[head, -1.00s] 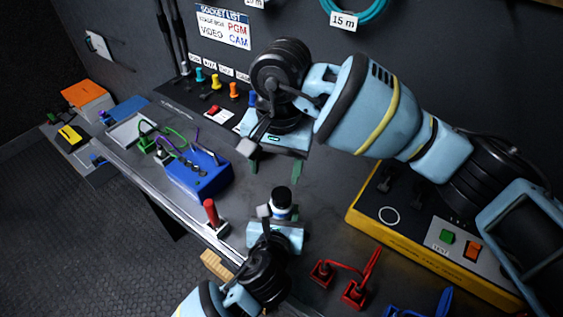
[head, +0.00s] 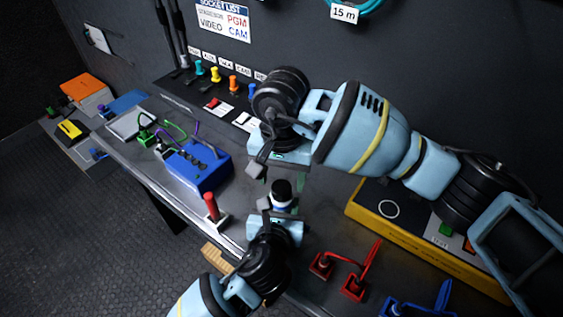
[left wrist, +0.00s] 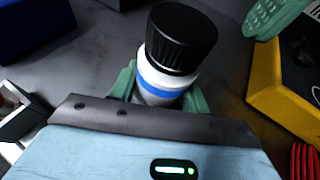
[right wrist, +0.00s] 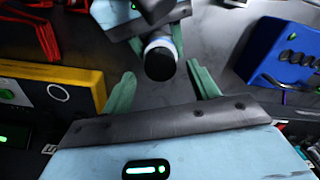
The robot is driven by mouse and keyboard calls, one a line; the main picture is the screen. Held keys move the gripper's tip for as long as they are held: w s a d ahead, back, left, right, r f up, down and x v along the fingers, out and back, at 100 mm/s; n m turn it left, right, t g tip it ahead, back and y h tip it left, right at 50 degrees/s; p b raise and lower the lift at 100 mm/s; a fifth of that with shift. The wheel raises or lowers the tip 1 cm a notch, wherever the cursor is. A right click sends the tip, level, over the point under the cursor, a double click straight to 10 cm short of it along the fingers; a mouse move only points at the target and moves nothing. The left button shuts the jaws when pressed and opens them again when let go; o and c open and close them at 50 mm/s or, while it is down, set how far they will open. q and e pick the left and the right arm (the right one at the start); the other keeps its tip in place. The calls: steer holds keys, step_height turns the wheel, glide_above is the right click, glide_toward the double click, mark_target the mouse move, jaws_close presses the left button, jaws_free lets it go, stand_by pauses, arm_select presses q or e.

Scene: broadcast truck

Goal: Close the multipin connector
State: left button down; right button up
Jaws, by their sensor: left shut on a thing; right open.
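The multipin connector (head: 283,198) has a white body with a blue band and a black ribbed cap on top. My left gripper (left wrist: 160,92) is shut on the white body, with its green fingers on either side, and holds it upright above the bench. The black cap (left wrist: 181,38) sits above the fingers in the left wrist view; I cannot tell how far it is seated. My right gripper (right wrist: 163,88) is open and empty. In the right wrist view the cap end (right wrist: 160,62) shows between and beyond its two green fingers, apart from both.
A blue box (head: 199,165) with purple and green cables stands left of the grippers. A red-handled lever (head: 211,207) is near the bench edge. A yellow-edged panel (head: 417,240) lies to the right, with red clamps (head: 346,268) in front. The wall is close behind.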

steer(key=shift+f, duration=1.15)
steer(key=c, duration=1.1)
